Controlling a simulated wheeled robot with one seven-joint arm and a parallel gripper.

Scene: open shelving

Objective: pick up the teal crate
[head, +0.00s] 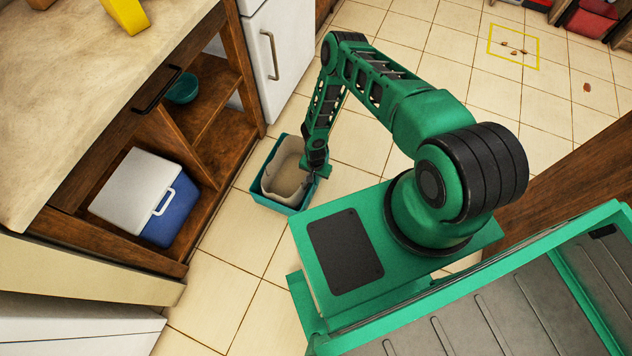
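The teal crate (268,200) is on the tiled floor in front of the open shelving, at the middle of the head view. A pale beige bin or liner (272,182) sits inside it, and its rim stands above the crate's rim. My green arm reaches down from the right to the crate's right side. My gripper (318,171) is at the crate's upper right edge, pointing down. The fingers are small and partly hidden by the arm and the rim, so I cannot tell whether they are open or touching the crate.
A white cabinet (280,50) stands behind the crate. A yellow rectangle (513,46) with small scraps marks the far floor. Floor left of the crate is clear.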

